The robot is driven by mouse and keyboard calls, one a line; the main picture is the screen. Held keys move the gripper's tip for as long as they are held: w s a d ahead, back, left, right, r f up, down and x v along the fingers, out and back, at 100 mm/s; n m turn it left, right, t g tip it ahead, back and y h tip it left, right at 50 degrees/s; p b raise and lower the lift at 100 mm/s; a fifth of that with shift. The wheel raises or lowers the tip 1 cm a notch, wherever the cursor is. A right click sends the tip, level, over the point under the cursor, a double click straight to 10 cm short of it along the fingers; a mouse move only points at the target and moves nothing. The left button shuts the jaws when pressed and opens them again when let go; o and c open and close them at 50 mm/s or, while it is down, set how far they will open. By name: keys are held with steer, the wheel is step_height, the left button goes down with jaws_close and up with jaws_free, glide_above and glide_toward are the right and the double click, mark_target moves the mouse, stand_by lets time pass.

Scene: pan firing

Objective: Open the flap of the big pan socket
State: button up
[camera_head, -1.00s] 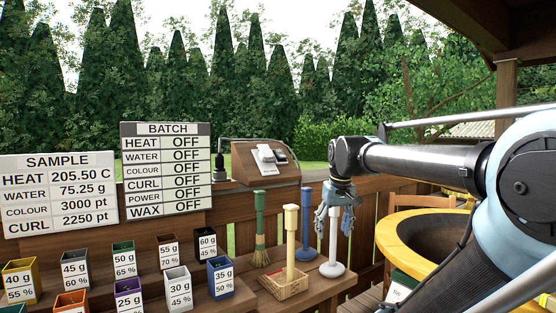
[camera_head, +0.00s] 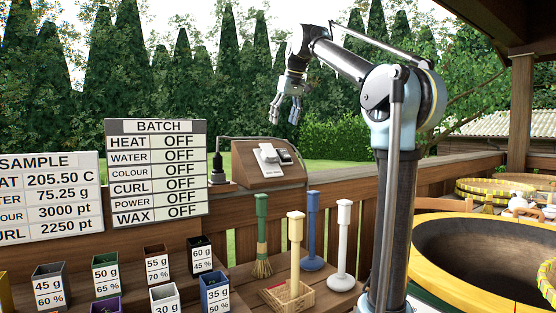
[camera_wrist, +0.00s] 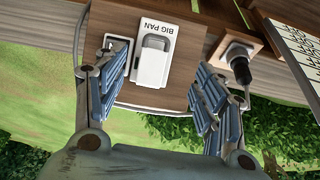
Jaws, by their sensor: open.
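In the wrist view the socket (camera_wrist: 149,77) is upside down, labelled BIG PAN. In the wrist view my gripper's fingers (camera_wrist: 158,96) spread on both sides of the big pan socket.
A black plug (camera_head: 218,170) with a cable stands left of the box (camera_head: 243,160). The BATCH board (camera_head: 158,174) is further left. Brushes and posts, such as the green broom (camera_head: 261,235), stand on the shelf in front. A large yellow-rimmed pan (camera_head: 430,228) is at the right.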

mark_target(270, 153)
steer(key=x, duration=1.7)
steer(key=shift+w, duration=0.45)
steer(key=shift+c, duration=0.6)
steer(key=c, duration=1.3)
steer(key=shift+d, duration=0.15)
steer(key=shift+c, duration=0.2)
